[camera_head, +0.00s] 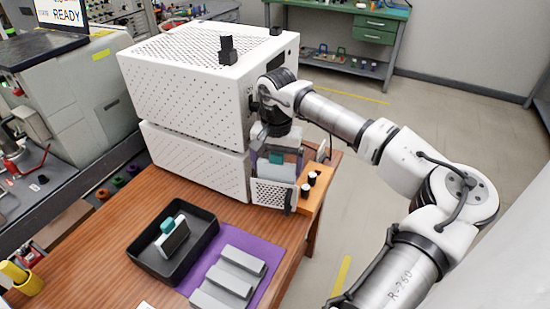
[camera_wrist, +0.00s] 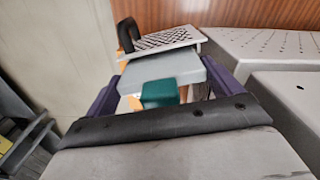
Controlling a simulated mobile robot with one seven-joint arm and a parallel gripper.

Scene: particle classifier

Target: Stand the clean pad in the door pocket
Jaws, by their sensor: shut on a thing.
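My gripper (camera_head: 283,157) is at the right side of the white machine and is shut on a grey pad (camera_head: 272,171) with a teal grip. In the wrist view, the purple fingers of my gripper (camera_wrist: 162,88) close on both sides of the pad (camera_wrist: 165,68), and its teal grip (camera_wrist: 158,93) faces the camera. The door pocket (camera_head: 272,194), a white perforated panel, shows just below the pad in the head view. Its perforated panel (camera_wrist: 166,40) lies beyond the pad in the wrist view. I cannot tell whether the pad's lower edge is inside the pocket.
The white perforated machine (camera_head: 190,85) stands on the wooden table. A black tray (camera_head: 140,257) holds another pad with a teal grip (camera_head: 172,239). Several grey bars lie on a purple mat (camera_head: 208,262). An orange ledge (camera_head: 312,199) with black-and-white knobs is close right of the pocket.

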